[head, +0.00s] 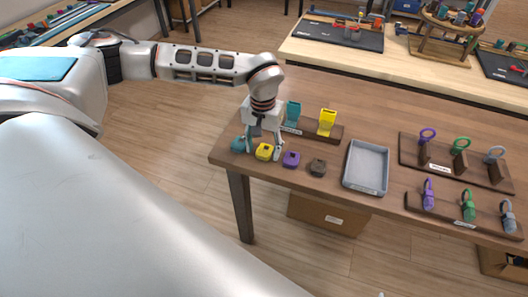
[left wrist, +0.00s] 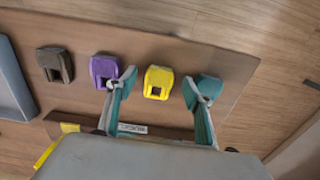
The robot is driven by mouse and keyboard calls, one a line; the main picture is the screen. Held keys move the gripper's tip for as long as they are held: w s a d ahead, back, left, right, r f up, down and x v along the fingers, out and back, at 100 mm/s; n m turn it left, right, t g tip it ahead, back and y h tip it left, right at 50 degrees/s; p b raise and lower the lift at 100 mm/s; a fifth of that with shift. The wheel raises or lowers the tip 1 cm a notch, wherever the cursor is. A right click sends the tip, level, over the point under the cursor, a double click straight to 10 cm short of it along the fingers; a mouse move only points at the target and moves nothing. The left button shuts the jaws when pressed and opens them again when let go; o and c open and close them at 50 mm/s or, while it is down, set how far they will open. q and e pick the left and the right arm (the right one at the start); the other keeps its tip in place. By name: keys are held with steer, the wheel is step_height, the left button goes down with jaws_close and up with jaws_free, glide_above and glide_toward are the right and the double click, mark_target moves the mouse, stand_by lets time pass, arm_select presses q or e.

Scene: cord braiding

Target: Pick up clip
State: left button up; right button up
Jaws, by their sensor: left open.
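Several small clips stand in a row along the near left of the brown table: a teal clip (head: 239,143), a yellow clip (head: 264,152), a purple clip (head: 291,159) and a dark brown clip (head: 318,167). My left gripper (head: 263,149) points down over the row and is open and empty. In the left wrist view, the yellow clip (left wrist: 158,82) shows between the fingertips (left wrist: 160,86). One finger overlaps the edge of the purple clip (left wrist: 104,69), the other the edge of the teal clip (left wrist: 205,88); I cannot tell whether they touch. My right gripper is not in view.
Behind the gripper, a dark wooden stand (head: 338,135) holds an upright teal clip (head: 293,109) and an upright yellow clip (head: 327,121). A grey tray (head: 367,185) lies right of the row. Farther right, two racks (head: 433,168) hold purple, green and grey ring-topped pieces.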

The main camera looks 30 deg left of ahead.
mark_target(263, 153)
arm_select(q)
steer(key=shift+f, duration=0.4)
steer(key=shift+c, duration=0.2)
steer(key=c, duration=0.8)
steer(key=shift+o, duration=0.2)
steer(key=shift+r, duration=0.1)
step_height(263, 153, up, 20)
steer(key=shift+p, duration=0.35)
